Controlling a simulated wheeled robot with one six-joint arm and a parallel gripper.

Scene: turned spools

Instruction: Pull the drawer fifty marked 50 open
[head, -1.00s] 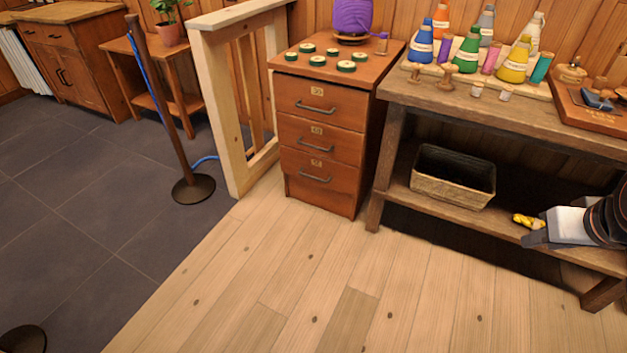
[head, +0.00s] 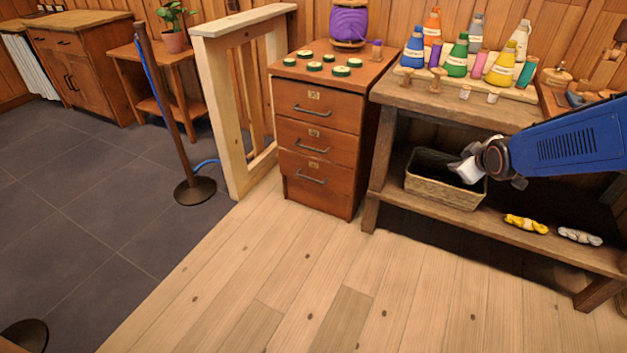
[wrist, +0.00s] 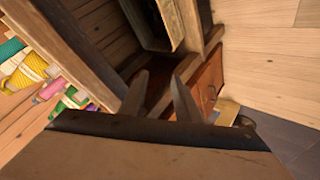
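A brown wooden cabinet (head: 318,140) with three drawers stands left of the workbench in the head view. Its top drawer (head: 330,108), middle drawer (head: 330,145) and bottom drawer (head: 325,183) are all closed. Each has a dark bar handle and a small pale number tag, too small to read surely. In the wrist view the cabinet's drawer fronts (wrist: 208,80) show beyond the fingers. My gripper (head: 470,170) is right of the cabinet, apart from it, in front of the basket. In the wrist view its two fingers (wrist: 160,76) are spread with nothing between them.
The workbench (head: 455,101) carries coloured cone spools. Its lower shelf (head: 478,220) holds a woven basket (head: 445,192), a yellow skein (head: 526,224) and a grey skein (head: 579,236). A wooden railing (head: 218,110) and post (head: 165,100) stand left. The floor before the cabinet is clear.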

